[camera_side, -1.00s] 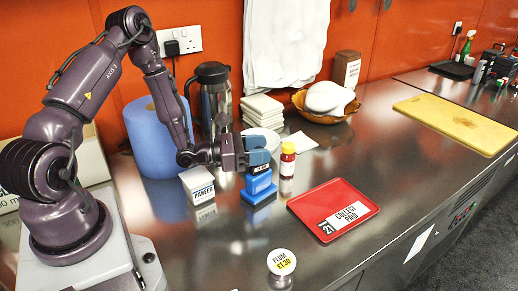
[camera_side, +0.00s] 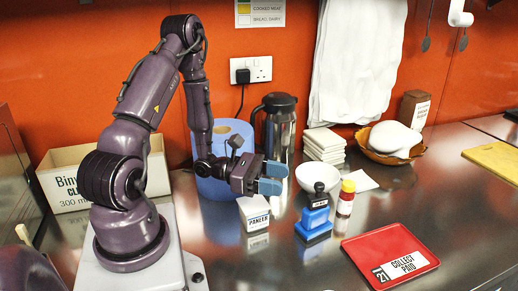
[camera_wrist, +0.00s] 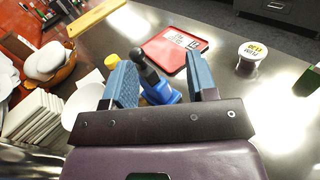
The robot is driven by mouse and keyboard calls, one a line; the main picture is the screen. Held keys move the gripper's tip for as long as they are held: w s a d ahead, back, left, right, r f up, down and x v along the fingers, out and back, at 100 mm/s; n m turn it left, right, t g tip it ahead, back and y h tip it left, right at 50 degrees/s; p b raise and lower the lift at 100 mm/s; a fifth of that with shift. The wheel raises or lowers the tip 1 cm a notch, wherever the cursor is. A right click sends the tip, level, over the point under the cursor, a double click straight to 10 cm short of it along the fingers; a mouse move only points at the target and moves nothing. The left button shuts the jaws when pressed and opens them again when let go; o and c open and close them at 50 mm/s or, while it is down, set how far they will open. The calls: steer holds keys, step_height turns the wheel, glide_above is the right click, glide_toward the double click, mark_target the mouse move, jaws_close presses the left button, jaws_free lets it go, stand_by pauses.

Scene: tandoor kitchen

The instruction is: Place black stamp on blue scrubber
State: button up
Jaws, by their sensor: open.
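My gripper (camera_side: 272,178) is open and empty, with blue finger pads. It hangs to the left of the stamp and a little above it, apart from it. The wrist view also shows both fingers (camera_wrist: 162,72) spread wide.
A white PANEER box (camera_side: 253,213) stands below my gripper. A red tray (camera_side: 376,245) lies at front right. A blue roll (camera_side: 214,185) and flask (camera_side: 277,125) stand behind.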

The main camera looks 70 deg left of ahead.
steer(key=s+d+r+m+g, duration=0.6)
steer(key=d+r+m+g, duration=0.3)
steer(key=d+m+g, duration=0.6)
steer(key=s+a+r+m+t+y, duration=0.2)
steer(key=r+m+t+y, duration=0.1)
steer(key=r+m+y, duration=0.2)
steer(key=s+a+r+m+t+y, duration=0.2)
steer(key=a+r+m+t+y, duration=0.1)
steer(key=r+m+y, duration=0.2)
steer(key=m, duration=0.2)
steer(key=shift+s+a+m, duration=0.2)
steer(key=shift+s+m, duration=0.1)
steer(key=shift+s, duration=0.05)
